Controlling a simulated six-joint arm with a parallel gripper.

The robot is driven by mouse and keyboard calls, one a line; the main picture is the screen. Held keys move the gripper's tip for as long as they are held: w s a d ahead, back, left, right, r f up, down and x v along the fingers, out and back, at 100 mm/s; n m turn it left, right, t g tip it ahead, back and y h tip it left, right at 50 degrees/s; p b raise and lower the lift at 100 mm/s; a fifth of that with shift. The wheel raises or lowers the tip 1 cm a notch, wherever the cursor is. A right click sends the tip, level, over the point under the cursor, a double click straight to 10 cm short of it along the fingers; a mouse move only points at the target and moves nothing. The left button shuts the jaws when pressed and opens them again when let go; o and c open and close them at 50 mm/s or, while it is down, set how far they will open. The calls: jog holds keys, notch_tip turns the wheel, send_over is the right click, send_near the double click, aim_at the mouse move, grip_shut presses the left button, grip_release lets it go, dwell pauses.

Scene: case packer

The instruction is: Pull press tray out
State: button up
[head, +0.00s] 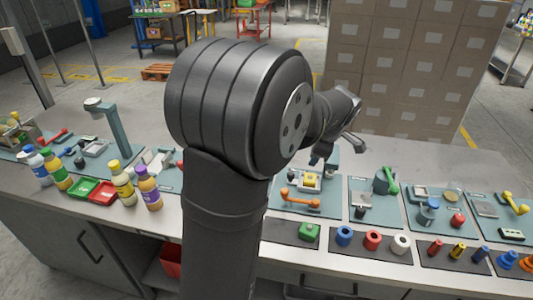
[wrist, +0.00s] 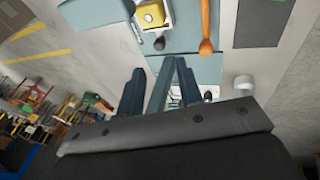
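The press station with the orange lever (head: 303,202) stands on a teal mat right of my arm in the head view. Its pale press tray (head: 318,183) holds a yellow piece (head: 306,180). In the wrist view the tray (wrist: 168,14) is at the top edge, with the yellow piece (wrist: 150,14) in it and a dark round knob (wrist: 159,43) at its near end. The orange lever (wrist: 206,30) is to its right. My gripper (wrist: 160,66) is open and empty, apart from the knob. My arm hides part of the bench behind it.
A green-handled station (head: 386,181) stands right of the press. A green block (head: 308,232) and coloured rings (head: 372,240) lie along the front. Bottles (head: 148,188) and red and green trays (head: 104,192) are at the left. Stacked cartons (head: 410,80) stand behind the bench.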

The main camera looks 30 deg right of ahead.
jog(key=w+f+m, duration=0.3)
jog(key=f, duration=0.2)
jog(key=w+f+m, duration=0.3)
jog(key=f, duration=0.2)
jog(key=w+f+m+y, duration=0.1)
jog(key=w+f+m, duration=0.1)
jog(key=w+f, duration=0.1)
jog(key=shift+w+f+m, duration=0.2)
jog(key=shift+f, duration=0.25)
jog(key=shift+w+f+m, duration=0.15)
jog(key=shift+f+m, duration=0.05)
jog(key=shift+f, duration=0.25)
jog(key=shift+c, duration=0.2)
grip_shut()
